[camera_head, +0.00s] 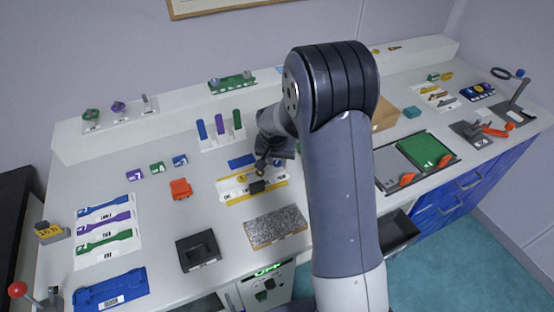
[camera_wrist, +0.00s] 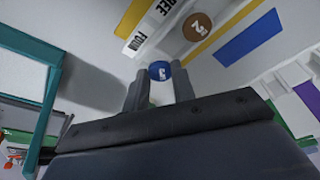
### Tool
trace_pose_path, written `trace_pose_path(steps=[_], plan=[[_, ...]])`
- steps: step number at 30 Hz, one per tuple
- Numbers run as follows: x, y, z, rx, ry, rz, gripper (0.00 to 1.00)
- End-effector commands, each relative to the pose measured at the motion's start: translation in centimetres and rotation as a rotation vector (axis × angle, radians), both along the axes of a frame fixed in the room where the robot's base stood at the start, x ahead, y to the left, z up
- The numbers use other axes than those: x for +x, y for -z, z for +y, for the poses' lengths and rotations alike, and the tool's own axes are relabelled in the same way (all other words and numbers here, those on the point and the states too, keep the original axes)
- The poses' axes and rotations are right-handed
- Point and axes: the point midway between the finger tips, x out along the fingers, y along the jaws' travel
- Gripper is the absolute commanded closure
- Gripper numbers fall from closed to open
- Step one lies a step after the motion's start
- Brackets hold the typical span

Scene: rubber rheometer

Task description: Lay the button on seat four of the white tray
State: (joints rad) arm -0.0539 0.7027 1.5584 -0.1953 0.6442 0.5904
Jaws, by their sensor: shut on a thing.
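My gripper (camera_wrist: 161,88) is shut on a round blue button (camera_wrist: 160,70) marked 3, held between its fingertips. The white tray (camera_wrist: 128,22) shows at the top of the wrist view, with the words FOUR and THREE and a yellow stripe. A brown button (camera_wrist: 197,27) marked 2 lies on it. The blue button appears just short of the tray near the FOUR label; its height above the surface is unclear. In the head view my gripper (camera_head: 262,168) is over the back part of the white tray (camera_head: 226,198); I cannot make out the blue button there.
A flat blue bar (camera_head: 241,161) lies behind the tray. A rack with blue, purple and green upright pieces (camera_head: 220,127) stands further back. An orange block (camera_head: 180,188) is to the left, and a speckled grey slab (camera_head: 276,227) lies in front. My arm hides the counter's middle right.

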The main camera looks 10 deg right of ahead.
Motion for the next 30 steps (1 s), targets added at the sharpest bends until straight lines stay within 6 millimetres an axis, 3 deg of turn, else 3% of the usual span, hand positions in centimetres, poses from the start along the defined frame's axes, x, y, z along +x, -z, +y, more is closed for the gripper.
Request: trace_pose_path(steps=[17, 18, 27, 30], plan=[[0.0, 1.3, 0.0, 0.000, 0.000, 0.000, 0.94], [0.0, 1.3, 0.0, 0.000, 0.000, 0.000, 0.74], [0.0, 1.2, 0.0, 0.000, 0.000, 0.000, 0.50], [0.0, 1.2, 0.0, 0.000, 0.000, 0.000, 0.50]])
